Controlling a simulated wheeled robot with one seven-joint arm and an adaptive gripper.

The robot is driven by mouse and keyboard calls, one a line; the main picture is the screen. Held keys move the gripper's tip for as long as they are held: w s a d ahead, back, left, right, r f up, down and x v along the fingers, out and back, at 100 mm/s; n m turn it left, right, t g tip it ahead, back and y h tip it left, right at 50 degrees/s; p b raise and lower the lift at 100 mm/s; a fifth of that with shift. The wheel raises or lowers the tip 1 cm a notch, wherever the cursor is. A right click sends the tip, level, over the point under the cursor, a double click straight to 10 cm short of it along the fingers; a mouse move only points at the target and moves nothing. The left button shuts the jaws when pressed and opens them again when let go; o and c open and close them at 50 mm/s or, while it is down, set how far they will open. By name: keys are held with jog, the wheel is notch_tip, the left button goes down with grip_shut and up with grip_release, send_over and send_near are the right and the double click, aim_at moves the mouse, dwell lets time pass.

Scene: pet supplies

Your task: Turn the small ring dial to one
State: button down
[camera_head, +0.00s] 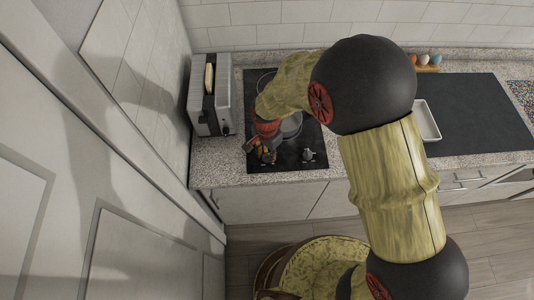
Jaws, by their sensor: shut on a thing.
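The black hob (314,135) is set in the granite counter. A dial (308,156) shows at its front right. My gripper (263,153) reaches down to the hob's front left edge. It is shut on a second dial there, which the fingers mostly hide. The dial's pointer and markings are too small to read. A grey pan (291,126) stands on the hob just beside my gripper and is partly covered by my arm.
A toaster (209,108) with a slice of bread (209,78) stands left of the hob. A white tray (426,121) and a dark board (480,112) lie to the right. A rack of eggs (428,66) is at the back. The wall closes in on the left.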

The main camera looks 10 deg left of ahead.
aim_at(267, 155)
jog(key=c, duration=1.5)
grip_release()
notch_tip(267, 155, up, 12)
jog(key=shift+r, duration=0.1)
